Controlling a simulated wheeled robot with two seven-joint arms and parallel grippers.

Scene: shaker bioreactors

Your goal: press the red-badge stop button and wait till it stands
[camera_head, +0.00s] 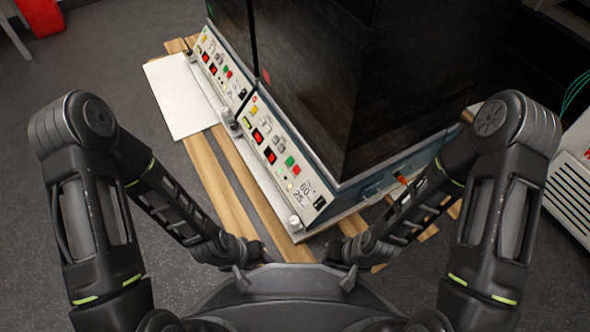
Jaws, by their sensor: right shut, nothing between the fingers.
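Two shaker control panels run along the lower front of a tall black cabinet. The near panel (300,189) has red displays, a green button (289,161) and a red button (296,170). The far panel (208,45) has similar displays and a red button (229,74). A small red badge (265,76) shows on the cabinet above the gap between the panels. My left gripper (243,279) and right gripper (347,279) are low at the centre, near my body and apart from the panels. The right is shut and empty. The left's jaws are too unclear to read.
The black cabinet (310,75) stands on a slatted wooden pallet (215,170). A white board (181,95) lies at its left. A white slatted unit (572,195) stands at right. Grey floor (100,65) is open at left.

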